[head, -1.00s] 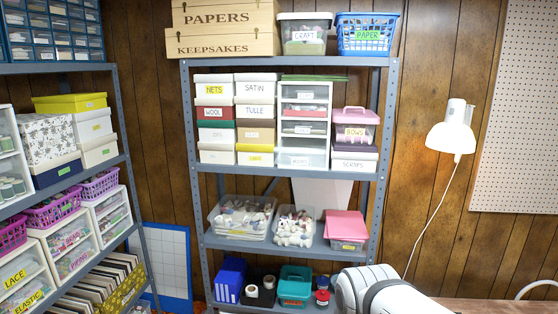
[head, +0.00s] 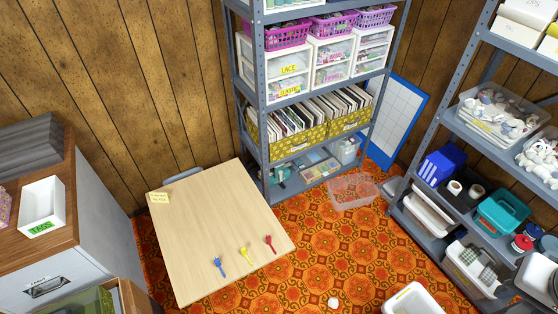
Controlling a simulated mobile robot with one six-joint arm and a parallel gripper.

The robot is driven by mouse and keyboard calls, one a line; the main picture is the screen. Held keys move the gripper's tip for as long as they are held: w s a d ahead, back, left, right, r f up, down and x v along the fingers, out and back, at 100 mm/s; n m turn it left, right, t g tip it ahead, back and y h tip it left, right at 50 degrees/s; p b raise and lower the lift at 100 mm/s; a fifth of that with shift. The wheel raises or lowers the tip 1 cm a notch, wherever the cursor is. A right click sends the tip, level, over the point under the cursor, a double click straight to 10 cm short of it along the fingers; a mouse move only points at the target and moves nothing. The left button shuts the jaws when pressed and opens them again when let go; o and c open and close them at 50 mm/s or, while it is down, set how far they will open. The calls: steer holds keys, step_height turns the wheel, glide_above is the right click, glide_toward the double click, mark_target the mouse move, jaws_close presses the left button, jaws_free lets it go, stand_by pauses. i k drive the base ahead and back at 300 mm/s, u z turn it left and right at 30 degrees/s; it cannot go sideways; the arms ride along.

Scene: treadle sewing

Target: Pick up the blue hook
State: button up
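The blue hook (head: 219,266) lies on a light wooden table (head: 205,215) in the head view, near the table's front edge. A yellow hook (head: 245,255) and a red hook (head: 269,244) lie to its right in a slanting row, apart from it and from each other. My gripper is not in view.
A small yellow note (head: 159,197) lies at the table's far left corner; most of the tabletop is bare. Shelving (head: 262,95) stands behind. A wooden-topped cabinet (head: 40,262) is at left. A clear bin (head: 352,191) and a white bin (head: 414,300) sit on the patterned floor.

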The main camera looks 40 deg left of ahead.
mark_target(217, 260)
steer(key=u, duration=1.8)
steer(key=k, duration=0.9)
steer(key=u, duration=0.55)
steer(key=i, duration=1)
steer(key=u, duration=0.05)
